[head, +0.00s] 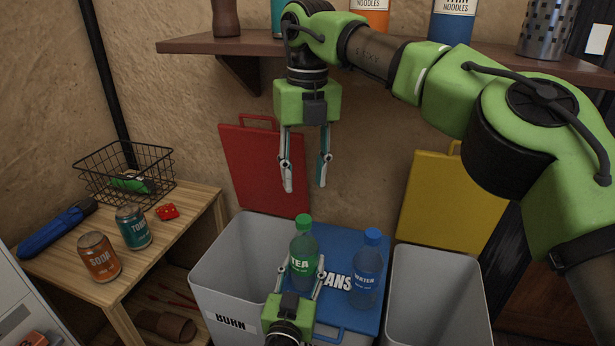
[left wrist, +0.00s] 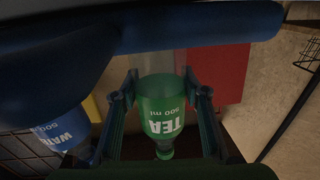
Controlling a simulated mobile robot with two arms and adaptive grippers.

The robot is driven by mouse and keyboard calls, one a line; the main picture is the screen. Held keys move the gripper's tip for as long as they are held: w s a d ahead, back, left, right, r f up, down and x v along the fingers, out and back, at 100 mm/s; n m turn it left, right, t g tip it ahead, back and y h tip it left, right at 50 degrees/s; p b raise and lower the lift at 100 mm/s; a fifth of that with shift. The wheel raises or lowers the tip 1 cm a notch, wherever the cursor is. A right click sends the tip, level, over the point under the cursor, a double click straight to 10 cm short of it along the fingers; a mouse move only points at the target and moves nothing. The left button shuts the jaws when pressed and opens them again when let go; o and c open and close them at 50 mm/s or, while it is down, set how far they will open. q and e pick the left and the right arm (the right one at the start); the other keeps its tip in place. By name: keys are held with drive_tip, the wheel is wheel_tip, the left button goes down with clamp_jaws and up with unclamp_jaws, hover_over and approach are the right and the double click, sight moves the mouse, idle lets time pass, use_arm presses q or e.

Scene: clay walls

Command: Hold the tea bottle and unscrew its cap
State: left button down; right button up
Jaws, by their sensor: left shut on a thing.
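The green tea bottle (head: 303,248) stands upright with its green cap (head: 304,220) on, in front of the blue lid. My left gripper (head: 300,272) comes up from the bottom of the head view and is shut around the bottle's body. In the left wrist view the tea bottle (left wrist: 160,107) sits between the two fingers, upside down in the picture. My right gripper (head: 305,186) points down above the cap, open and empty, with a gap between fingertips and cap.
A blue water bottle (head: 367,268) stands close right of the tea bottle. Open bins (head: 235,275) (head: 435,300) flank the blue lid (head: 340,245). A wooden table (head: 165,240) with a soda can (head: 98,257) and other goods is at left. A shelf (head: 220,45) runs behind my right arm.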

sight(310, 219)
use_arm(q)
drive_tip(key=shift+s+a, duration=0.1)
drive_tip(key=shift+a, duration=0.05)
use_arm(e)
drive_tip(key=shift+s+a+f+m, duration=0.15)
drive_tip(key=shift+f+m, duration=0.2)
drive_tip(key=shift+m, duration=0.35)
use_arm(q)
drive_tip(key=shift+d+f, duration=0.15)
drive_tip(key=shift+d, duration=0.1)
use_arm(e)
drive_tip(key=shift+w+d+f+m, duration=0.25)
drive_tip(key=shift+d+m, duration=0.2)
drive_tip(key=shift+m, duration=0.15)
use_arm(q)
drive_tip(key=shift+d, duration=0.1)
use_arm(e)
drive_tip(key=shift+d+f, duration=0.15)
drive_tip(key=shift+f, duration=0.15)
use_arm(q)
drive_tip(key=shift+d, duration=0.1)
use_arm(e)
wheel_tip(310, 219, down, 7)
drive_tip(key=shift+s+f, duration=0.15)
drive_tip(key=shift+f, duration=0.05)
